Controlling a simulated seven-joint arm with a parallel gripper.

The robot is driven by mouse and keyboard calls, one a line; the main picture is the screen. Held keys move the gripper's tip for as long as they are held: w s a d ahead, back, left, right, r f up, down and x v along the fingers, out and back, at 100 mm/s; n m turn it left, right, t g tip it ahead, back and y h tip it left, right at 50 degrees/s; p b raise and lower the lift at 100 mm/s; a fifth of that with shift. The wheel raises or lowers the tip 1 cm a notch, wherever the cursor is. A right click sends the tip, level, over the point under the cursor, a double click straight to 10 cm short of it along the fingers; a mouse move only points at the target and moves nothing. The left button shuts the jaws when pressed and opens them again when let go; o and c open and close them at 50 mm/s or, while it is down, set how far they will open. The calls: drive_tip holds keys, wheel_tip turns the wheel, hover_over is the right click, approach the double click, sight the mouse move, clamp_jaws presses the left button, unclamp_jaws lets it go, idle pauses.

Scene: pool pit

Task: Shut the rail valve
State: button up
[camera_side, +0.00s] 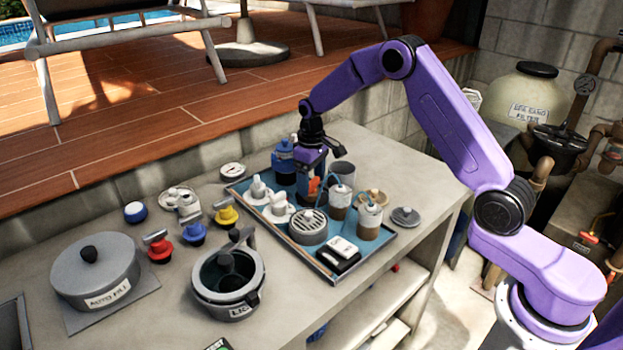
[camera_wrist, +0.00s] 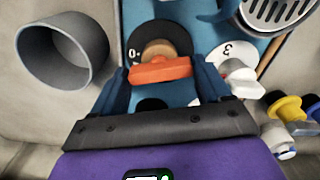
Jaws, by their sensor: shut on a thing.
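An orange valve handle (camera_wrist: 160,71) sits on a brown hub over a black dial marked 0 in the wrist view. It also shows as a small orange patch in the side view (camera_side: 314,184), partly hidden by my gripper. No name for the valve can be read. My gripper (camera_wrist: 163,78) is shut on the orange handle, with one blue finger at each end of it. In the side view my gripper (camera_side: 311,182) points down over the blue tray (camera_side: 240,193). The handle lies roughly crosswise between the fingers.
A grey cup (camera_wrist: 62,50) stands close to the left finger. A white knob marked 3 (camera_wrist: 235,75) is by the right finger. A round grille (camera_side: 308,228) and tubed cups (camera_side: 341,200) share the tray. Pots (camera_side: 97,270) and coloured valves (camera_side: 193,233) stand left.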

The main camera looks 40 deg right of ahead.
sight(312, 183)
drive_tip(key=shift+r+m, duration=0.1)
drive_tip(key=shift+m, duration=1.9)
drive_tip(key=o, duration=1)
wheel_tip(312, 183, up, 17)
drive_tip(key=shift+r, duration=0.2)
